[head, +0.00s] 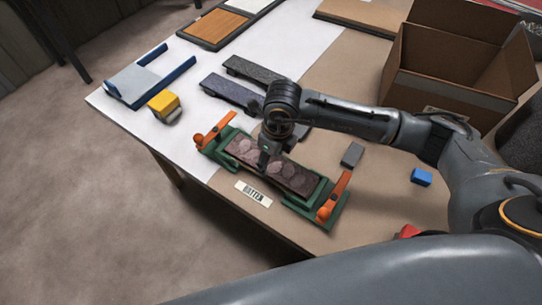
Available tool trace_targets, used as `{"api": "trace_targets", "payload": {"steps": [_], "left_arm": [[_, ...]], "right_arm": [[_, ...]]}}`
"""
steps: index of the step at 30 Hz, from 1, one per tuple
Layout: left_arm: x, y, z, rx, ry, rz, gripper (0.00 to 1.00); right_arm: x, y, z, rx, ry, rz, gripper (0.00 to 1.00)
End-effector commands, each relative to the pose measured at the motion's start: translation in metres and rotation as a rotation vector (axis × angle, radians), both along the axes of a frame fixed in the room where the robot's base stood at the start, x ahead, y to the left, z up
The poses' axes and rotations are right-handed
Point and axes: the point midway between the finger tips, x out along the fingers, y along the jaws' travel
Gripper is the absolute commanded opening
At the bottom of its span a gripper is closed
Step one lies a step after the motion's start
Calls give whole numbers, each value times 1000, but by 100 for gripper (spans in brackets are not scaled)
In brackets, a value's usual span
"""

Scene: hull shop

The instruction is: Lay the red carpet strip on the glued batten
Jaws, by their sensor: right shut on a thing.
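A long reddish-brown strip with a mottled pattern (293,177) lies in a green holder (297,207) near the table's front edge. It appears to be the red carpet strip. The batten under it is hidden, and I cannot tell whether the two touch all along. My right gripper (264,162) points down at the strip's middle and is shut on it. The wrist hides part of the strip. An orange lever (214,130) stands at the holder's left end and another (334,195) at its right end. My left gripper is out of view.
Dark strips (231,90) lie behind the holder. A yellow-and-white block (164,104) and blue-edged tray (150,76) are left. A grey block (352,154), blue block (421,177) and open cardboard box (450,85) are right. A label (253,194) lies in front.

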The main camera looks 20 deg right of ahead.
Motion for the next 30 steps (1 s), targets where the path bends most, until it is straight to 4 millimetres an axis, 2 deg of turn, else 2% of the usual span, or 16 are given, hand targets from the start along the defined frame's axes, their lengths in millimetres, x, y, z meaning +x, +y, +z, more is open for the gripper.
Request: {"api": "trace_targets", "payload": {"steps": [8, 9, 13, 23, 30], "left_arm": [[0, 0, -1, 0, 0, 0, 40], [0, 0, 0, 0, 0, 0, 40], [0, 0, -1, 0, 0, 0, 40], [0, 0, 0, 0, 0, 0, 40], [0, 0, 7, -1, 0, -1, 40]], "right_arm": [[0, 0, 0, 0, 0, 0, 28], [0, 0, 0, 0, 0, 0, 67], [0, 0, 0, 0, 0, 0, 91], [0, 0, 0, 0, 0, 0, 91], [0, 0, 12, 1, -1, 0, 91]]}}
